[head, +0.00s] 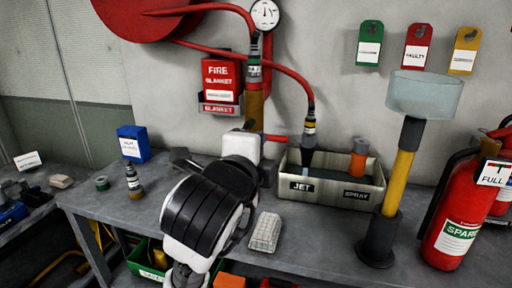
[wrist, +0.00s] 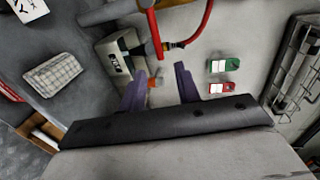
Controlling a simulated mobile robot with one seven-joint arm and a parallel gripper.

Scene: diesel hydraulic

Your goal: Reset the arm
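My gripper (wrist: 160,78) shows in the wrist view with its two dark purple fingers spread apart and nothing held between them. Behind the fingers are the wall and the tray, at a distance. In the head view my white and black arm (head: 196,212) reaches up over the middle of the workbench (head: 310,235). The fingers cannot be made out clearly there, as the arm's own links largely hide them.
A tray (head: 333,193) marked JET and SPRAY holds nozzles, right of my arm. A wrapped pale block (head: 265,232) lies close to the arm. A yellow stand (head: 400,170) and red extinguisher (head: 459,215) stand right. A red hose (head: 290,72) hangs from the reel (head: 150,15).

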